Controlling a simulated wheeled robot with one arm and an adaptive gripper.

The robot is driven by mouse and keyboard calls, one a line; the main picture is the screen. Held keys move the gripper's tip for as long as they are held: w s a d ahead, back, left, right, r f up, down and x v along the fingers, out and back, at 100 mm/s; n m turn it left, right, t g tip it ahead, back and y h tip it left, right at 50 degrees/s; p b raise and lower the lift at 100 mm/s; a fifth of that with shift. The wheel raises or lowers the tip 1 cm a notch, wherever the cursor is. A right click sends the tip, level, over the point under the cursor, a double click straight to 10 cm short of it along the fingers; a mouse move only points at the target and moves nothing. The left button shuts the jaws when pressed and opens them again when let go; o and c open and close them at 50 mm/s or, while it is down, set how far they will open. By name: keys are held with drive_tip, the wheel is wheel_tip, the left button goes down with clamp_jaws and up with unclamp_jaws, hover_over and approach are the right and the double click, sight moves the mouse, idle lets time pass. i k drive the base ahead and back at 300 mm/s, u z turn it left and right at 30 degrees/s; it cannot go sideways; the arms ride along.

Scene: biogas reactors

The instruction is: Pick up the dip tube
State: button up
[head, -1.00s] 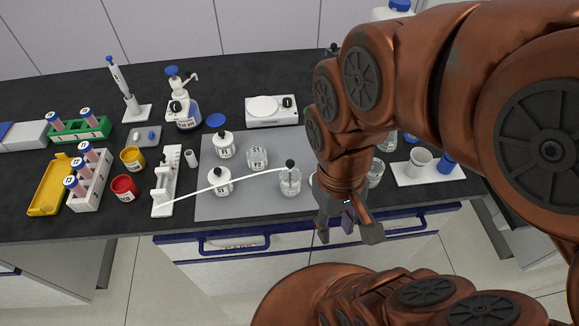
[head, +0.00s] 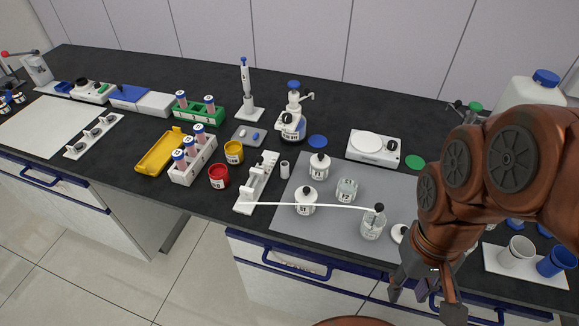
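A thin white tube (head: 325,206), which looks like the dip tube, runs from a white stand (head: 258,182) to a glass jar (head: 372,226). Its right end meets a black knob (head: 379,208) at the jar's top. I cannot tell how deep it goes into the jar. My gripper (head: 425,298) points down at the bench's front edge, right of and nearer than the jar. Its fingers are spread, and no object shows between them. It is apart from the tube.
White bottles (head: 306,200) and another glass jar (head: 347,189) stand close to the tube on a grey mat (head: 330,232). A red cup (head: 219,177) and yellow cup (head: 234,152) stand left of the stand. A white scale (head: 374,147) is behind. Blue drawer handles line the front.

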sight(379, 207)
drive_tip(key=z, duration=0.6)
drive_tip(key=k, duration=1.15)
drive_tip(key=u, duration=1.35)
drive_tip(key=i, duration=0.45)
